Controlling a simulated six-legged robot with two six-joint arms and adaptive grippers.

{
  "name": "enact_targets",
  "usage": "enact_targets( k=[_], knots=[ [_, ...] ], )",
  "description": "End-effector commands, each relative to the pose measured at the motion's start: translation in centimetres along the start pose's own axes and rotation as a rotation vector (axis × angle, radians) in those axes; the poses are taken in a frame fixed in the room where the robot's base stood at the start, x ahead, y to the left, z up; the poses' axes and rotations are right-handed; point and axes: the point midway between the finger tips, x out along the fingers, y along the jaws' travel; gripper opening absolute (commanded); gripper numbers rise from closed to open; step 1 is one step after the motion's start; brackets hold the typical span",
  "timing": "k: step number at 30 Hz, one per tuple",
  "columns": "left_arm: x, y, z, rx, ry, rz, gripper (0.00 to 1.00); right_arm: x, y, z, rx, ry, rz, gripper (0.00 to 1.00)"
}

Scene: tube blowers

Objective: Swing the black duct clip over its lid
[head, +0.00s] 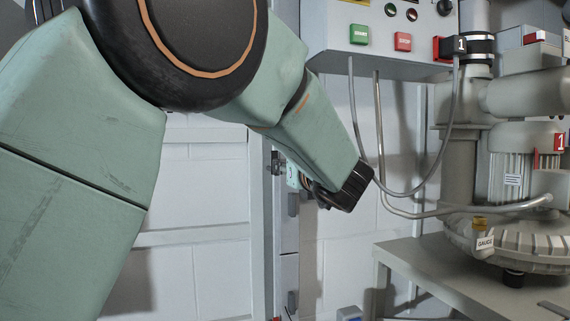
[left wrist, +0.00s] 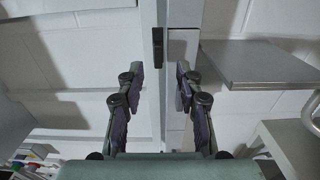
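A black band (head: 478,47) with a red piece and a label "1" wraps the grey duct at the upper right of the head view. It may be the black duct clip, but I cannot tell whether it is open or which part is its lid. My left gripper (head: 335,190) is mostly hidden behind my arm, left of and below the band and apart from it. In the left wrist view its two fingers (left wrist: 158,100) are spread with nothing between them. A black upright handle (left wrist: 158,47) shows beyond the fingertips. My right gripper is not in view.
A grey control box (head: 375,35) with green and red buttons hangs at the top. Tubes (head: 400,190) loop down from it. A ribbed blower (head: 515,240) stands on the grey table (head: 405,255) at right. A narrow cabinet edge (head: 289,240) stands behind my left gripper.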

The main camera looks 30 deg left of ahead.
Motion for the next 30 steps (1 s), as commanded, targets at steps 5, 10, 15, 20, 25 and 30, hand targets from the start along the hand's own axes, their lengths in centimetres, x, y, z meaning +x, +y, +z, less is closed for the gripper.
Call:
enact_targets(
  k=[5,10,15,20,25,30],
  knots=[
    [2.4,0.1,0.0,-0.002,0.006,0.001,0.36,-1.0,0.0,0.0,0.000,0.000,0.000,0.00],
    [4.9,0.0,0.1,0.000,0.004,-0.001,0.36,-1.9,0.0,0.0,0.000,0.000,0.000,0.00],
    [6.6,-0.2,0.2,0.001,0.001,-0.004,0.36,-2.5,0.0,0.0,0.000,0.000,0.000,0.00],
    [7.2,-0.1,0.0,0.002,0.001,-0.004,0.36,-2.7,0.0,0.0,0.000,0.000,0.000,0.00],
    [7.3,-0.1,0.0,0.002,0.001,-0.005,0.36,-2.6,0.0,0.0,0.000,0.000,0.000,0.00],
    [7.2,-0.1,0.0,0.002,0.001,-0.005,0.26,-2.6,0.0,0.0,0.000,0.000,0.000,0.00]
  ],
)
